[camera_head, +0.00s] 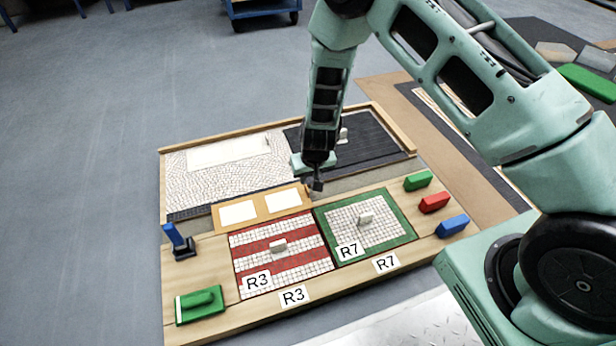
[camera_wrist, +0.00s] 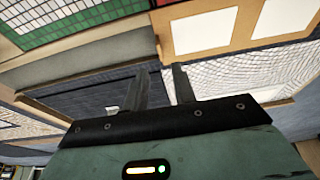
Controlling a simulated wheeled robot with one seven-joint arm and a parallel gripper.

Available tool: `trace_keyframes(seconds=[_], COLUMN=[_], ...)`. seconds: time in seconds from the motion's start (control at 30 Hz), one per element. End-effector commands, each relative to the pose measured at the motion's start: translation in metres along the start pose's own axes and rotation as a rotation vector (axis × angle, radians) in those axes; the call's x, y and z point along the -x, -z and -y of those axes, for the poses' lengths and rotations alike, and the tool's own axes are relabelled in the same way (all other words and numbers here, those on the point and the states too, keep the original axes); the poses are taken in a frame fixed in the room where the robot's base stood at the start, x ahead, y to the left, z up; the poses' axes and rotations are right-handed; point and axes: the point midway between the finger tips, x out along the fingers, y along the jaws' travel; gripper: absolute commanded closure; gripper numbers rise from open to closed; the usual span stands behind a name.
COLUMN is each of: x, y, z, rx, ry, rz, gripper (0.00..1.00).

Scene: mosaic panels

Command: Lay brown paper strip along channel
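A tan-brown flat strip with two white rectangles (camera_head: 262,222) lies between the upper and lower panels, left of centre; it also shows in the wrist view (camera_wrist: 243,42). I cannot tell if it is the brown paper strip. A greyish band (camera_head: 362,181), perhaps the channel, runs right from its end; it shows in the wrist view (camera_wrist: 95,56). My gripper (camera_head: 317,186) points down near the strip's right end. In the wrist view, its two dark fingers (camera_wrist: 161,72) stand apart, with nothing clearly held between them.
A red-striped panel (camera_head: 250,250) and a green-bordered panel (camera_head: 395,237) with pale handles lie in front. A pebbled panel (camera_head: 195,185) and dark panel (camera_head: 385,146) lie behind. Green (camera_head: 418,181), red (camera_head: 433,202) and blue (camera_head: 452,225) blocks stand right; a green float (camera_head: 201,305) lies front left.

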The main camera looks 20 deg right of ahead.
Motion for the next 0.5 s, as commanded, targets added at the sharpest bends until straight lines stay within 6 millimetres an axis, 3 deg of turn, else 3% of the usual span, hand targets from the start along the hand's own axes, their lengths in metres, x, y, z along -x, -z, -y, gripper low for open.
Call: trace_keyframes(seconds=[0.03, 0.1, 0.37, 0.5], x=[0.018, 0.029, 0.054, 0.082], y=[0.002, 0.002, 0.001, 0.001], z=[0.000, 0.000, 0.001, 0.020], rx=[0.001, 0.002, 0.002, 0.023], ry=[0.000, 0.000, 0.002, 0.047], rz=[-0.001, -0.001, -0.001, 0.011], gripper=[0.73, 0.73, 0.73, 0.73])
